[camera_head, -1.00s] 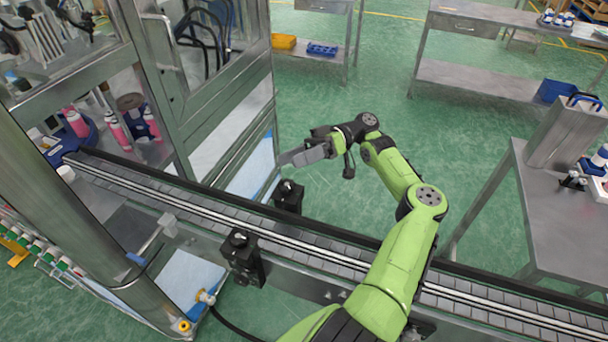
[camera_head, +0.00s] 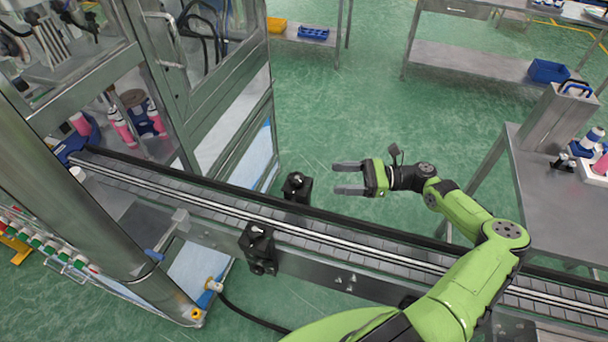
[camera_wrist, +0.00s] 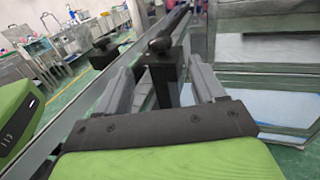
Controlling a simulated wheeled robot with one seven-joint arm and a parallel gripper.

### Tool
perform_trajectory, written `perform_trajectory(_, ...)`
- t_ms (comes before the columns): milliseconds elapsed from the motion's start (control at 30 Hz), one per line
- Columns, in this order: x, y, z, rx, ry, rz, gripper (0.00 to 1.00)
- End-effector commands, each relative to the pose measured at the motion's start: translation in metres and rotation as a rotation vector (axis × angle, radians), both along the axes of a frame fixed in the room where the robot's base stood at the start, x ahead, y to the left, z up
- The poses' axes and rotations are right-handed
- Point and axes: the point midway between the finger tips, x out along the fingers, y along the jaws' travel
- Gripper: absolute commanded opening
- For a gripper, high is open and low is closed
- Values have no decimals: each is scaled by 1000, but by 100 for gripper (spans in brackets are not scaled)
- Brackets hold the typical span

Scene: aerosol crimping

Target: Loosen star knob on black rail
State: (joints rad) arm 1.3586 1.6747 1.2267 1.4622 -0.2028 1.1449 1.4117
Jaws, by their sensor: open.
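Two black clamp blocks with dark knobs on top flank the conveyor. The far block (camera_head: 297,190), with its knob (camera_head: 296,178), is by the black rail (camera_head: 345,216); the near block (camera_head: 262,256), with its knob (camera_head: 256,231), is on the near side. My gripper (camera_head: 341,178) is open and empty, right of the far block and apart from it, fingers pointing left. In the wrist view, a black post with a knob (camera_wrist: 160,45) shows between the fingers, beyond their tips. Another dark knob (camera_wrist: 103,43) shows to the left. The knobs' star shape cannot be made out.
The conveyor (camera_head: 390,257) runs from the machine cabinet (camera_head: 190,80) to the lower right. Pink bottles (camera_head: 122,128) stand inside the cabinet. A steel table (camera_head: 545,205) is at the right.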

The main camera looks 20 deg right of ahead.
Motion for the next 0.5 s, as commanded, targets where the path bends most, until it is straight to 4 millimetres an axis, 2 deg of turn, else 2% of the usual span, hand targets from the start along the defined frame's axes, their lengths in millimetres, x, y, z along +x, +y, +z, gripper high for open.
perform_trajectory(33,3,13,3,1,-1,6,69)
perform_trajectory(300,23,78,3,1,-3,6,69)
perform_trajectory(500,34,107,2,-1,-5,2,69)
